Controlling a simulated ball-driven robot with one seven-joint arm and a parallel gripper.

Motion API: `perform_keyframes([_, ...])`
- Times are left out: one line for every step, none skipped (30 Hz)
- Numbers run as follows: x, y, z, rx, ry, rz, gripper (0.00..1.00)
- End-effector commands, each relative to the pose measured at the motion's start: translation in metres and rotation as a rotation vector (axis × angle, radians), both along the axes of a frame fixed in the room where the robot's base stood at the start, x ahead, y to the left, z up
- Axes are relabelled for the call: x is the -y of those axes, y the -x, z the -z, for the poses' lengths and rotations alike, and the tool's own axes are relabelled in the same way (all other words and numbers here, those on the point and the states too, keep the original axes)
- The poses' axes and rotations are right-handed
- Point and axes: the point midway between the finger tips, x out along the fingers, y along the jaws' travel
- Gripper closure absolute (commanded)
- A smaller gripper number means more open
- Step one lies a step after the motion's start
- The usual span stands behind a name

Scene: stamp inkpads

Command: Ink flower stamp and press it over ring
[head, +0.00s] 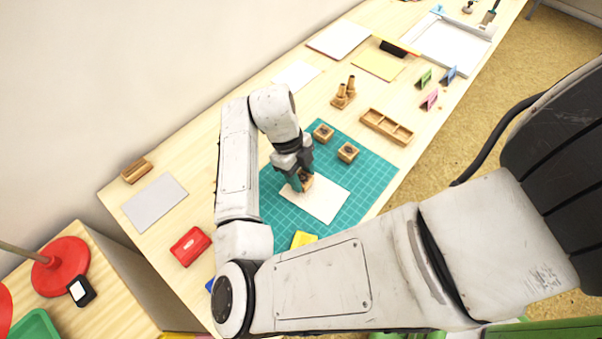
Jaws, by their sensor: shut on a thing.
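My gripper (300,181) is shut on a small wooden block stamp (308,182), at the upper left part of a white card (325,203). The card lies on a green cutting mat (374,178). I cannot tell whether the stamp touches the card, and its underside is hidden. No ring can be made out on the card. Two similar wooden stamps, one farther back (323,132) and one nearer (347,152), stand on the mat; their designs are too small to read. A red inkpad (190,246), a yellow inkpad (303,240) and a partly hidden blue one (209,285) lie at the near end.
A divided wooden tray (387,127) lies beyond the mat, with a wooden holder (344,94) to its left. A grey sheet (155,202) and a wooden block (136,171) lie at the left. My arm crosses the front and hides part of the table.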

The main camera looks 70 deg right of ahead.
Motion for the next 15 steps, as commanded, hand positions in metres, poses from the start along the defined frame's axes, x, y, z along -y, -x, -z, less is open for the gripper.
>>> perform_keyframes([0.000, 0.000, -0.001, 0.000, 0.000, 0.000, 0.78])
perform_keyframes([0.000, 0.000, -0.002, 0.000, 0.000, 0.000, 0.78])
perform_keyframes([0.000, 0.000, -0.004, 0.000, 0.000, 0.000, 0.78])
perform_keyframes([0.000, 0.000, -0.006, 0.000, 0.000, 0.000, 0.78])
perform_keyframes([0.000, 0.000, -0.008, 0.001, 0.000, 0.000, 0.78])
perform_keyframes([0.000, 0.000, -0.011, 0.001, 0.000, 0.000, 0.78])
perform_keyframes([0.000, 0.000, -0.013, 0.001, 0.000, 0.001, 0.78])
perform_keyframes([0.000, 0.000, -0.015, 0.001, 0.001, 0.001, 0.78])
perform_keyframes([0.000, 0.000, -0.018, 0.001, 0.001, 0.001, 0.78])
perform_keyframes([0.000, 0.000, -0.020, 0.001, 0.001, 0.001, 0.78])
perform_keyframes([0.000, 0.000, -0.023, 0.001, 0.001, 0.001, 0.78])
perform_keyframes([0.000, 0.000, -0.026, 0.001, 0.002, 0.002, 0.78])
perform_keyframes([0.000, 0.000, -0.028, 0.000, 0.002, 0.002, 0.78])
perform_keyframes([0.000, 0.000, -0.030, 0.000, 0.002, 0.002, 0.78])
perform_keyframes([0.000, 0.000, -0.033, 0.000, 0.002, 0.002, 0.78])
